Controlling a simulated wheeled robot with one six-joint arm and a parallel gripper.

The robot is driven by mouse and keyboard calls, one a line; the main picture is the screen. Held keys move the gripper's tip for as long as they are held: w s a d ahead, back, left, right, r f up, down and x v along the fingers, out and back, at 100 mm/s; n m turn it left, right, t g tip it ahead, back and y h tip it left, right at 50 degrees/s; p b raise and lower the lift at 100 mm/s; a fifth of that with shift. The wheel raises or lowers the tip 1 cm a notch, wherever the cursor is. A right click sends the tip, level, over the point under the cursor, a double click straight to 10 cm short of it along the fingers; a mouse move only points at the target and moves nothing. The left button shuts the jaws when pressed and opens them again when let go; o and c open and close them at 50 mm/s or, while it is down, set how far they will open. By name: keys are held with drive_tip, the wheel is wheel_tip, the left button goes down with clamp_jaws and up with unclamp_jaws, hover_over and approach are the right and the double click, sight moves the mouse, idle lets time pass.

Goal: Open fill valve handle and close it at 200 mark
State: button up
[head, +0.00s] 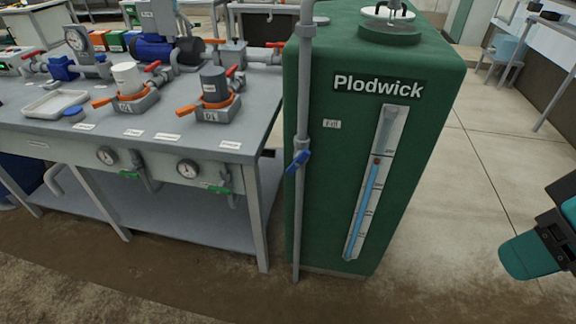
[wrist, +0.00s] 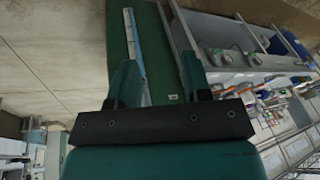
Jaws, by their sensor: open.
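The fill valve handle (head: 299,160) is a small blue lever on a grey vertical pipe (head: 303,100), beside a "Fill" label (head: 332,124) on the green Plodwick tank (head: 335,190). The lever sits slanted across the pipe. The level gauge (head: 365,200) is a pale strip on the tank front. Its blue column reaches a red marker (head: 377,161) in the upper part; the marks are too small to read surely. My gripper (wrist: 159,75) is open and empty in the wrist view, its two teal fingers apart. The gauge strip (wrist: 131,30) shows beyond them. I cannot make out the handle there.
A grey workbench (head: 190,150) left of the tank carries orange-handled valves (head: 215,100), gauges (head: 187,169) and a white tray (head: 56,103). Its right end is close to the pipe. Open floor (head: 470,160) lies right of the tank.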

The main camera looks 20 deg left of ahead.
drive_tip(key=w+a+f+n+t+h+b, duration=0.2)
drive_tip(key=w+a+f+n+t+b, duration=0.15)
drive_tip(key=w+a+f+n, duration=0.35)
drive_tip(key=w+a+f+n+t+h+b, duration=0.25)
drive_tip(key=w+a+f+b, duration=0.2)
drive_tip(key=w+f, duration=0.4)
drive_tip(key=a+f+n+t+b, duration=0.3)
drive_tip(key=a+f+n+t, duration=0.25)
drive_tip(key=a, duration=0.45)
drive_tip(key=s+a+n+t+y+b, duration=0.2)
drive_tip(key=s+a+n+t+y, duration=0.15)
drive_tip(key=a+n, duration=0.3)
drive_tip(key=n+t+y+p, duration=0.2)
drive_tip(key=n+p, duration=0.1)
drive_tip(key=p, duration=0.6)
approach(297, 164)
drive_tip(key=b+x, duration=0.1)
drive_tip(key=x, duration=0.9)
drive_tip(key=shift+w, duration=0.25)
